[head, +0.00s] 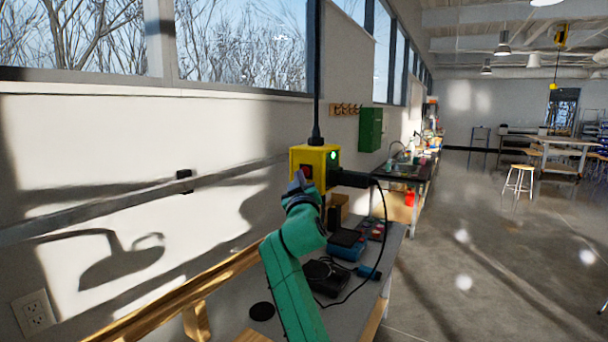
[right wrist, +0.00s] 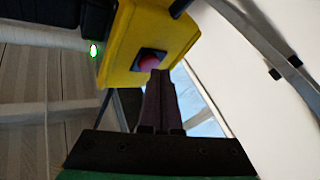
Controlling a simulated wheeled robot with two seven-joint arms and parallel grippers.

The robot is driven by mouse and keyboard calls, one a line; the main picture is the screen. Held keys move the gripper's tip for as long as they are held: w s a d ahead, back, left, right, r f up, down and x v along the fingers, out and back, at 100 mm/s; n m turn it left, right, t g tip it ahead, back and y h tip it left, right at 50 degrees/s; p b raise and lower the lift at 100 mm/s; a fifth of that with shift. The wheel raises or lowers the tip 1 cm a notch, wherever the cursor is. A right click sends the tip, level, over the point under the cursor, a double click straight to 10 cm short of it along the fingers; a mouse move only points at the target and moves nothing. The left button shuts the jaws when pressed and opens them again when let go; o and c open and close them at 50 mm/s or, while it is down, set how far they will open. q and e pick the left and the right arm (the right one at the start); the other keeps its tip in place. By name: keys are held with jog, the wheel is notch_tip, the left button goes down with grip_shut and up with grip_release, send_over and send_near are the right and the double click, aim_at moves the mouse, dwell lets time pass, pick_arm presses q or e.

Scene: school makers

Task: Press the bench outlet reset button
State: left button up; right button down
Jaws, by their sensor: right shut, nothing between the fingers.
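The bench outlet is a yellow box (head: 316,157) hanging on a black cord above the bench. A black face on its right side carries a lit green light (head: 333,155) and a plugged-in black plug (head: 352,178). A red reset button (head: 306,171) sits in a dark square on its near face. In the right wrist view the red button (right wrist: 149,62) shows on the yellow box (right wrist: 150,30), just beyond my fingertips. My right gripper (head: 298,180) is shut and empty, its tips at or very near the button; contact cannot be told. My left gripper is not in view.
The workbench (head: 262,325) below holds a black device (head: 326,277), a blue box (head: 346,248) and a trailing cable. A wooden rail (head: 190,295) runs along the left. A wall stands behind the box; open floor (head: 470,250) lies to the right.

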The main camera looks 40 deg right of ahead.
jog(key=shift+a, duration=0.15)
jog(key=a, duration=0.2)
jog(key=s+a, duration=0.1)
jog(key=a+b, duration=0.1)
jog(key=a, duration=0.1)
jog(key=shift+s+a, duration=0.35)
jog(key=shift+s, duration=0.05)
dwell(0.5)
